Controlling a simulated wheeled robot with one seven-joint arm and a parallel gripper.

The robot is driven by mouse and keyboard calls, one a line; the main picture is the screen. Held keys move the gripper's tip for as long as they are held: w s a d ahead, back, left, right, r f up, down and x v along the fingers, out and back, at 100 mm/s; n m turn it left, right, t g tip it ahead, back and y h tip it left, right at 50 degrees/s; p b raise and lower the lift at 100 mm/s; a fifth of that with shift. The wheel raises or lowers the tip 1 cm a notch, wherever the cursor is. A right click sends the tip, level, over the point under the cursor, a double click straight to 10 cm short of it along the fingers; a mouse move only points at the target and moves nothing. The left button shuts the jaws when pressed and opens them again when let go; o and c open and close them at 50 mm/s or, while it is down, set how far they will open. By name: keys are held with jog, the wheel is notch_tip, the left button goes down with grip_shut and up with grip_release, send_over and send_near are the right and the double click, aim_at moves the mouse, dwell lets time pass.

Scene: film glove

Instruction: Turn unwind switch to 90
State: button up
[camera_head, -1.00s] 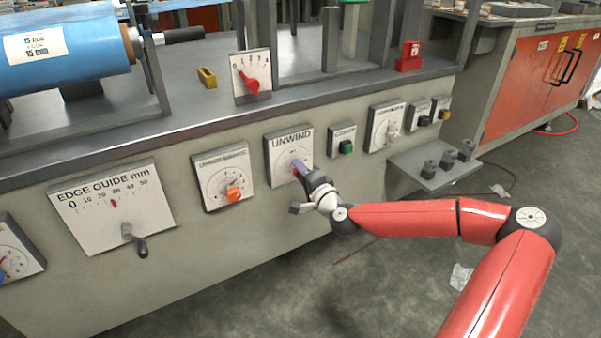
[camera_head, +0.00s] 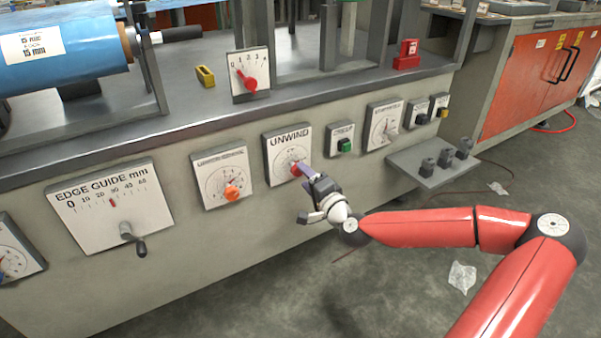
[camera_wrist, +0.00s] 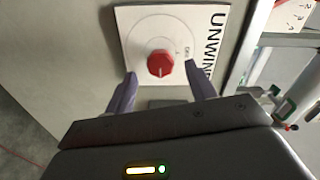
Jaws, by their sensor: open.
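The unwind switch is a red round knob (camera_wrist: 160,64) with a pale pointer line, on a white plate (camera_wrist: 130,18) marked UNWIND. In the head view the red knob (camera_head: 296,169) shows on the front panel, partly beside my gripper's finger. My gripper (camera_wrist: 155,88) is open, with its two purple fingers apart in front of the plate. In the wrist view the knob appears between and slightly beyond the fingertips, and no finger visibly touches it. In the head view my gripper (camera_head: 305,168) comes at the knob from the lower right. The dial's small numbers are too blurred to read.
An orange knob (camera_head: 232,193) on its plate is left of the UNWIND plate. A green button (camera_head: 345,145) is to its right. A grey shelf (camera_head: 425,178) with several dark blocks juts out further right. The edge guide handle (camera_head: 134,238) sticks out at left.

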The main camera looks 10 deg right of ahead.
jog(key=shift+v, duration=1.8)
jog(key=shift+a, duration=0.1)
